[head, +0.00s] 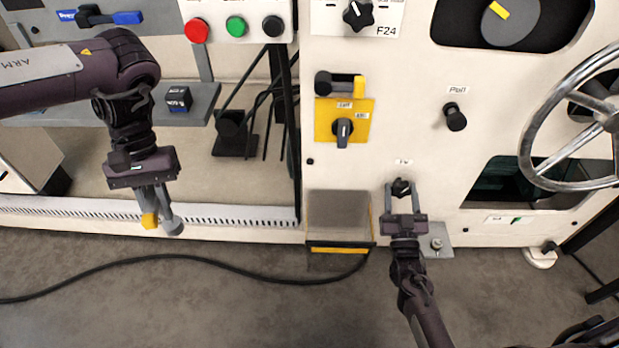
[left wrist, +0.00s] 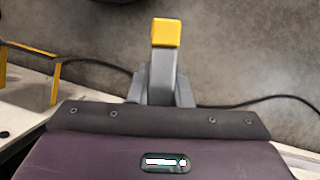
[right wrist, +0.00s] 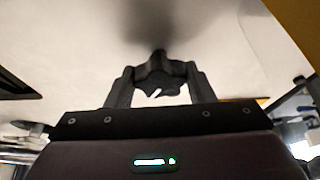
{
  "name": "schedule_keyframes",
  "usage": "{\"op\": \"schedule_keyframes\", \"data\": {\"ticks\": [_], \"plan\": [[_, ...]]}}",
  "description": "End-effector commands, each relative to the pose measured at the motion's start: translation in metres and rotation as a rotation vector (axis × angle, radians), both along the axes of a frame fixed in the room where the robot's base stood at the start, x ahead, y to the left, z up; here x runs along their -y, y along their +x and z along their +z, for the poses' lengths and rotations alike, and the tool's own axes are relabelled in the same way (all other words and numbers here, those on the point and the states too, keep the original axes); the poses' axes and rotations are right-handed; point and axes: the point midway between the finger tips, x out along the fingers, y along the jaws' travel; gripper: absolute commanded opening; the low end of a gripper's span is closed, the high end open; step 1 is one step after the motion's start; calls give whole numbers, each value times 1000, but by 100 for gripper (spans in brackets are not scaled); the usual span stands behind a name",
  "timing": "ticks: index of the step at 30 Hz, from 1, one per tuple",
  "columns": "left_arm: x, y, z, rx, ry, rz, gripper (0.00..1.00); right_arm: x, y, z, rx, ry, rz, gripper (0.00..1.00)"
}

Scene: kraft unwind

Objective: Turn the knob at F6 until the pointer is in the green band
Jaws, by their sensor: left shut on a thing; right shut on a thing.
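A black lobed knob (head: 401,187) sits low on the cream machine panel, under a small label too blurred to read for sure. My right gripper (head: 403,192) is shut on this knob, one finger on each side. The right wrist view shows the knob (right wrist: 160,74) between the fingers against the panel. My left gripper (head: 156,205) hangs over the floor at left, shut on a grey piece with a yellow end (head: 149,220); the left wrist view shows its yellow end (left wrist: 166,32) beyond the fingers. I cannot make out a pointer or green band for certain.
A clear box with a yellow edge (head: 340,247) juts out left of the knob. A yellow switch plate (head: 344,121) is above. A handwheel (head: 590,118) stands out at right. A black cable (head: 190,262) crosses the open floor.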

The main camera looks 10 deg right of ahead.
Motion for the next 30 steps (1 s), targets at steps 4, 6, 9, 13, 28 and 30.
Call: {"op": "schedule_keyframes", "data": {"ticks": [4, 6, 9, 13, 28, 30], "plan": [[0, 0, 2, 1, 0, 0, 0, -1, -1, -2, 4, 47, -1, 26], [0, 0, 2, 1, 0, 0, 0, -1, -1, -2, 7, 60, 0, 26], [0, 0, 2, 1, 0, 0, 0, -1, -1, -3, 10, 72, 0, 26], [0, 0, 2, 1, 0, 0, 0, -1, -1, -3, 11, 76, 1, 26], [0, 0, 2, 1, 0, 0, 0, -1, 0, -2, 13, 74, 1, 70], [0, 0, 2, 1, 0, 0, 0, -1, 0, -1, 14, 74, 1, 70]]}}
